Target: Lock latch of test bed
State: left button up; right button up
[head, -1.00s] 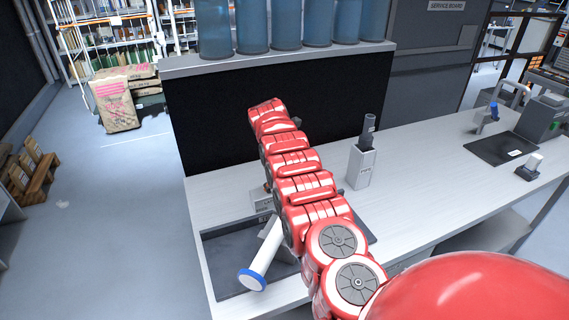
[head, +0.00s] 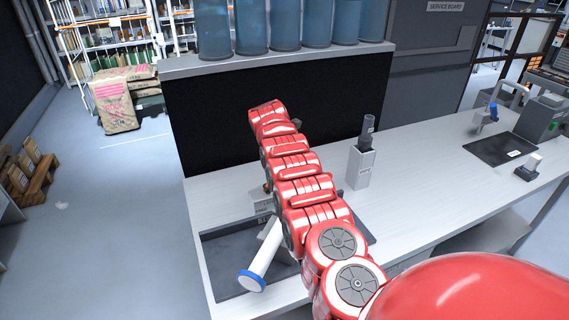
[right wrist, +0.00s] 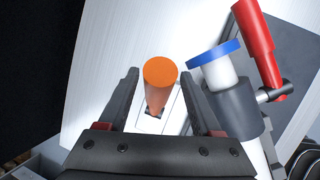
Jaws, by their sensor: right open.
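My right gripper (right wrist: 160,74) is open in the right wrist view. An upright orange handle (right wrist: 160,72) stands between its fingers, with a gap on each side. To its right are a white tube with a blue end (right wrist: 213,55), held in a dark grey clamp (right wrist: 235,108), and a red lever (right wrist: 255,40). I cannot tell which part is the latch. In the head view the white tube (head: 263,255) lies tilted over the dark bed (head: 222,260) on the bench. My red right arm hides the right gripper and much of the bed there. My left gripper is not in view.
A light box with a dark-handled tool (head: 360,165) stands on the bench just right of my arm. A dark panel (head: 215,125) rises behind, topped by a shelf with several blue containers (head: 285,25). The bench (head: 430,175) is clear further right, up to a dark mat (head: 500,149).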

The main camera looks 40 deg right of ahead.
jog(key=shift+a+r, duration=0.1)
jog(key=shift+r, duration=0.1)
jog(key=shift+b+v, duration=0.3)
jog(key=shift+v, duration=0.65)
jog(key=shift+s+a+r, duration=0.1)
jog(key=shift+s+r, duration=0.05)
jog(key=shift+r, duration=0.2)
jog(key=p+v, duration=0.7)
jog(key=v, duration=0.7)
jog(key=shift+r, duration=0.1)
